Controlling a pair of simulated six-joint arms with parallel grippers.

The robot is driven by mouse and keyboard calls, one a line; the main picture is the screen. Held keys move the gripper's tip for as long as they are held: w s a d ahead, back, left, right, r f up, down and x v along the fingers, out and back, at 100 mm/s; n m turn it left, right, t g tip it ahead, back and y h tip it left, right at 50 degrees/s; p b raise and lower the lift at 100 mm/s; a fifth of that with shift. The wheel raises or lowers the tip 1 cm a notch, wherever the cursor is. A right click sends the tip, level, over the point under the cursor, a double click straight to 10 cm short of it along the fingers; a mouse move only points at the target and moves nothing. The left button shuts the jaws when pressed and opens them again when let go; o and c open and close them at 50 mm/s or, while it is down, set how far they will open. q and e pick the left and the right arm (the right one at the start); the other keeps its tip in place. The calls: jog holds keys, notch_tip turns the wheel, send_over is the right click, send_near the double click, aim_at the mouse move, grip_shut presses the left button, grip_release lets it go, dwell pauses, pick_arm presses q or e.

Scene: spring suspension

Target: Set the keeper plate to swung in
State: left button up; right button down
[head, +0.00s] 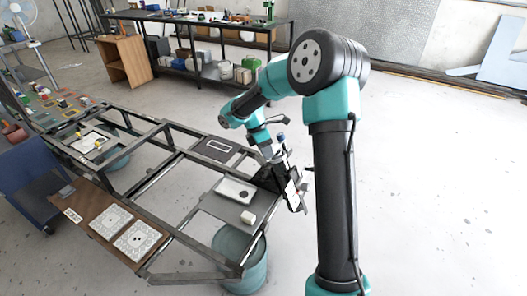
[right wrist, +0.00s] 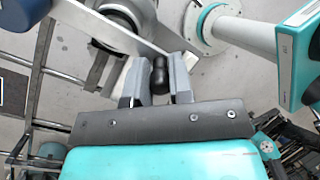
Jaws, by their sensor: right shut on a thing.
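My right gripper (right wrist: 158,85) is shut on a black knob (right wrist: 159,74), which stands between its two grey fingers in the right wrist view. A pale flat bar (right wrist: 105,28) runs slanting down to just behind the fingers and looks like the keeper plate. I cannot tell whether the knob is fixed to it. A round metal part (right wrist: 128,12) lies beyond the bar. In the head view, my right gripper (head: 277,160) is at the right end of the metal frame, beside a dark, upright assembly (head: 296,190). The keeper plate's position is too small to tell there. My left gripper is not visible.
The dark metal frame (head: 190,154) carries grey panels, a small pale block (head: 248,217) and a brown board (head: 90,206) with two patterned plates. A blue-grey drum (head: 255,268) stands below. A loaded workbench (head: 200,72) is behind. The floor at right is clear.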

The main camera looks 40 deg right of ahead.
jog(key=c, duration=1)
grip_release()
jog(key=shift+r, duration=0.1)
jog(key=v, duration=1.7)
jog(key=shift+r, duration=0.1)
